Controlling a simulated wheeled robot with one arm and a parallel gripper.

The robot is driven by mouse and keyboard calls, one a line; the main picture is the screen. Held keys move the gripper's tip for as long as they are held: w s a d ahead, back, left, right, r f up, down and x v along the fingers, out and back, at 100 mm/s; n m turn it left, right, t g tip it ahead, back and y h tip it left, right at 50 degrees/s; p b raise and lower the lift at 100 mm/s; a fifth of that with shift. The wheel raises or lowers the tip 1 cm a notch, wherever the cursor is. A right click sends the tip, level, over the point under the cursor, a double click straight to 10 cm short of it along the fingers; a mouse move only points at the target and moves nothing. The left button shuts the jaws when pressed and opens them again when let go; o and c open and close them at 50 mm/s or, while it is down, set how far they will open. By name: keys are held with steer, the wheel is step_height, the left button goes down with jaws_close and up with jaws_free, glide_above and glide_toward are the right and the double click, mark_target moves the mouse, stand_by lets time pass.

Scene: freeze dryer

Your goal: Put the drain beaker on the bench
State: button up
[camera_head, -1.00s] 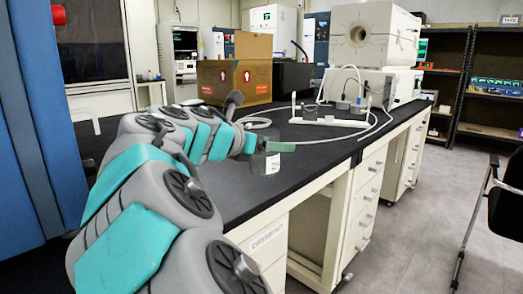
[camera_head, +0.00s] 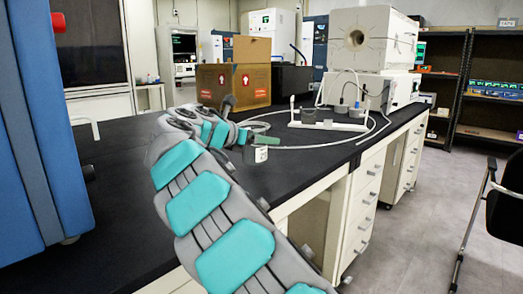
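The drain beaker (camera_head: 257,155) is a small grey vessel with a pale label, right of the middle of the arm's far end. It looks upright over the black bench top (camera_head: 330,160). Whether its base touches the bench cannot be told. My gripper (camera_head: 250,140) is at the beaker's upper left side and appears shut on it; the fingers are small and partly hidden by my wrist. A green piece (camera_head: 271,141) shows at the beaker's top.
A cardboard box (camera_head: 233,86) stands behind the gripper. A white rack with dark fittings (camera_head: 328,125) and white tubing lie to the right. A white furnace (camera_head: 370,40) stands at the back. The bench's front strip is clear.

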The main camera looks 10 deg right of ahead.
mark_target(261, 150)
steer(key=shift+f, duration=1.8)
steer(key=shift+f, duration=0.1)
steer(key=o, duration=1.3)
steer(key=shift+o, duration=0.2)
